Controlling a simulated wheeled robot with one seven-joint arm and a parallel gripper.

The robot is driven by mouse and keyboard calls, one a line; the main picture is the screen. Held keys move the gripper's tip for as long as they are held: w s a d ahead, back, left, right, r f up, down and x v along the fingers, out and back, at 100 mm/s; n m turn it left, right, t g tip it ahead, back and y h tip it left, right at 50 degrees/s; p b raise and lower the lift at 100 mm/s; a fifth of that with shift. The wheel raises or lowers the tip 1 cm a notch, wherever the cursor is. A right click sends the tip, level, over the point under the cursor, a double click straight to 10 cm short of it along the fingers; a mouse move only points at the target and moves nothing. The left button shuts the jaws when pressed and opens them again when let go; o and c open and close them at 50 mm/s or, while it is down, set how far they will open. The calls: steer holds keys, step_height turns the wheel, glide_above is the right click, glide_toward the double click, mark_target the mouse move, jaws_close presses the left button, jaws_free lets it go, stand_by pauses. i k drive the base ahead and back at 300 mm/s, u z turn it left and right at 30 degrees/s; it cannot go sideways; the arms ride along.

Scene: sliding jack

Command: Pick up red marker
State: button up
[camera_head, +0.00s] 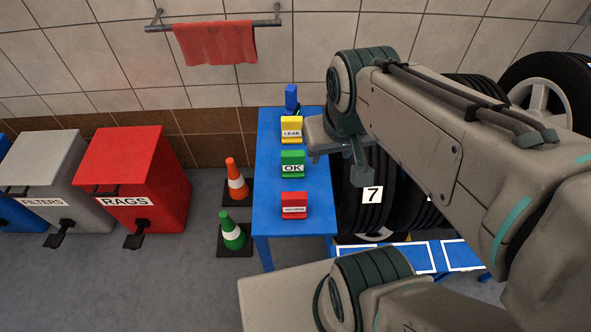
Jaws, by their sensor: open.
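The red marker (294,201) is a small upright red block with a white label, whose text is too small to read surely. It stands at the near end of a narrow blue table (267,222). A green "OK" marker (292,159) and a yellow "LEAK" marker (291,125) stand behind it in a row. My gripper (338,168) is open and seems empty. It appears above the table's right edge, to the right of the green marker and up and right of the red one. My arm hides part of the gripper and the area to the right.
A blue object (291,97) stands at the table's far end. An orange cone (236,180) and a green cone (232,232) stand left of the table. A red bin (140,175) and grey bin (50,172) are farther left. Tires (365,205) stand right of the table.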

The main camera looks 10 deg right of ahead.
mark_target(294, 204)
steer(key=k, duration=1)
steer(key=u, duration=1.65)
steer(key=i, duration=1.2)
steer(key=z, duration=2.1)
